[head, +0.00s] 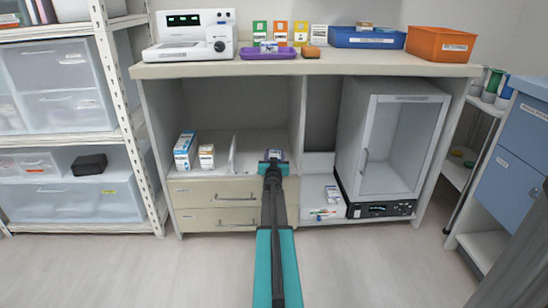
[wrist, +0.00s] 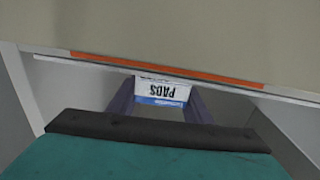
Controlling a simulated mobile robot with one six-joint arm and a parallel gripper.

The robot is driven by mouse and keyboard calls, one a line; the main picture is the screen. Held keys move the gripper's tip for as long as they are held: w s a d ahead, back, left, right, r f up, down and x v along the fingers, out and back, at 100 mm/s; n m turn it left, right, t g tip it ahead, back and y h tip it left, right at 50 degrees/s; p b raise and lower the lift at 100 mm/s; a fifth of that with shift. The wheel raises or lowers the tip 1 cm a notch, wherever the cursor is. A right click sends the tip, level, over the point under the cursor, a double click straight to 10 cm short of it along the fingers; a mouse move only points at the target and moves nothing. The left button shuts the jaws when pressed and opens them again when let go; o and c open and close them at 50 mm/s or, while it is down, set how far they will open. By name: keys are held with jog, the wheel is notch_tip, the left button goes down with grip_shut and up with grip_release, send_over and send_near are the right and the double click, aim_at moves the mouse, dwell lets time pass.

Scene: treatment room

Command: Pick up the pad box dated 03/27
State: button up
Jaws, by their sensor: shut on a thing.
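My gripper (head: 273,160) reaches into the lower left compartment of the counter unit, above the drawers. It is shut on a small white and blue pad box (wrist: 162,91). In the wrist view the word PADS reads upside down on the box, between my two dark fingers. No date on it is legible. In the head view only a small part of the box shows at my gripper's tip. Two more white boxes, a taller one (head: 185,151) and a shorter one (head: 207,157), stand to the left, their dates too small to read.
A thin upright divider (head: 233,156) stands between those boxes and my gripper. The countertop (head: 350,66) lies above. A glass-door cabinet (head: 391,145) stands to the right, and a low shelf (head: 312,188) holds small items. The floor in front is clear.

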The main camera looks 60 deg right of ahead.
jog(key=shift+r+p, duration=0.9)
jog(key=shift+r, duration=0.5)
jog(key=s+r+p+v, duration=0.1)
jog(key=p+v, duration=0.1)
jog(key=v, duration=0.5)
jog(key=s+d+r+p+v, duration=0.1)
jog(key=s+p+v, duration=0.1)
jog(key=v, duration=0.6)
jog(key=shift+s, duration=0.1)
